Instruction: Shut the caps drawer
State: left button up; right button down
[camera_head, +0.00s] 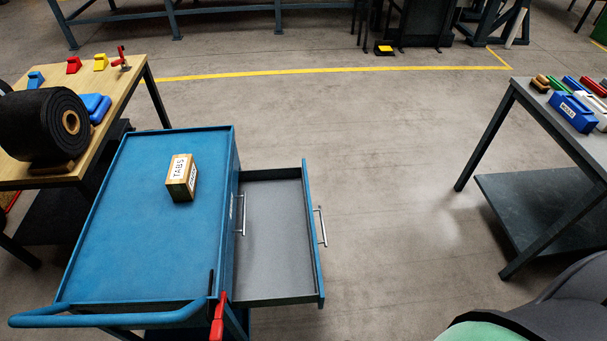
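A blue cart (135,225) stands at the left centre. One drawer (272,235) is pulled well out from its right side, and its grey inside looks empty. The drawer's blue front (312,235) carries a silver bar handle (322,226) facing right. A second bar handle (241,214) shows on the cart's side, at the inner end of the open drawer. I cannot read any label saying which drawer is the caps drawer. Neither of my grippers shows in this view.
A box marked TABS (182,177) stands on the cart top. A wooden table (120,80) with a black roll (35,125) is at the left. A table with coloured blocks (522,95) is at the right. Floor right of the drawer (400,220) is clear.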

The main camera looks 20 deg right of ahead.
aim_at(277, 263)
jog(key=k+l, duration=0.1)
jog(key=l, duration=0.4)
jog(key=k+l+u, duration=0.1)
jog(key=l, duration=0.4)
jog(key=k+l, duration=0.1)
jog(key=l, duration=0.35)
